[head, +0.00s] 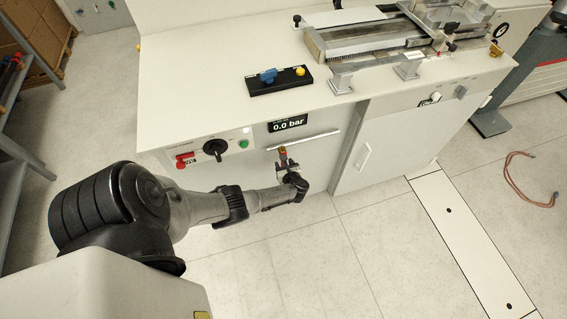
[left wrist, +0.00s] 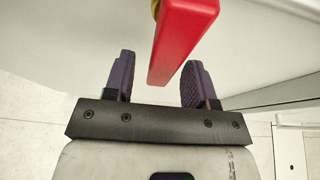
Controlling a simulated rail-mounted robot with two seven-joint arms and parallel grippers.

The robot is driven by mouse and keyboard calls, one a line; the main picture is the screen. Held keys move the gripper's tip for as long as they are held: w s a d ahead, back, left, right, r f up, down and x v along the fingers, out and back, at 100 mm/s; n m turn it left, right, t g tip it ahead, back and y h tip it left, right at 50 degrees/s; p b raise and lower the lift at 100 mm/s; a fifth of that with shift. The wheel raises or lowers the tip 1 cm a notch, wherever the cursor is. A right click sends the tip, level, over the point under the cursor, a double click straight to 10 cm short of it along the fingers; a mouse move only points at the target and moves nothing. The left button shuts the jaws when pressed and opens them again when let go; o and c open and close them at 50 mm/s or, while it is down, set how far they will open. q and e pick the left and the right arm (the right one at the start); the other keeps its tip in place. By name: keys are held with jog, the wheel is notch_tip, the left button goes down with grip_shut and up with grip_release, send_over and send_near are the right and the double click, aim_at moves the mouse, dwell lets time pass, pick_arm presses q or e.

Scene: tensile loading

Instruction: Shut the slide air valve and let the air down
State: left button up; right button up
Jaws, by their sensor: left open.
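The red valve handle (left wrist: 183,40) shows large in the left wrist view, with a bit of brass at its upper end. In the head view it is a small red and brass piece (head: 283,153) on the cabinet front below the display. My left gripper (head: 287,168) is at this valve, with the arm reaching in from the left. In the left wrist view its fingers (left wrist: 160,78) are open, one on each side of the handle's lower end, with gaps visible. The pressure display (head: 288,123) reads 0.0 bar. My right gripper is not in view.
The white cabinet (head: 190,70) carries a red switch (head: 187,161), a black knob (head: 215,149) and a green button (head: 243,144). A black box (head: 292,84) with a blue lever and the metal slide rig (head: 380,42) stand on top. The floor in front is mostly clear.

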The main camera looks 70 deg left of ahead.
pick_arm(q)
jog(key=p+v, duration=0.4)
jog(key=v, duration=0.8)
jog(key=shift+d+r, duration=0.2)
jog(key=shift+d, duration=0.05)
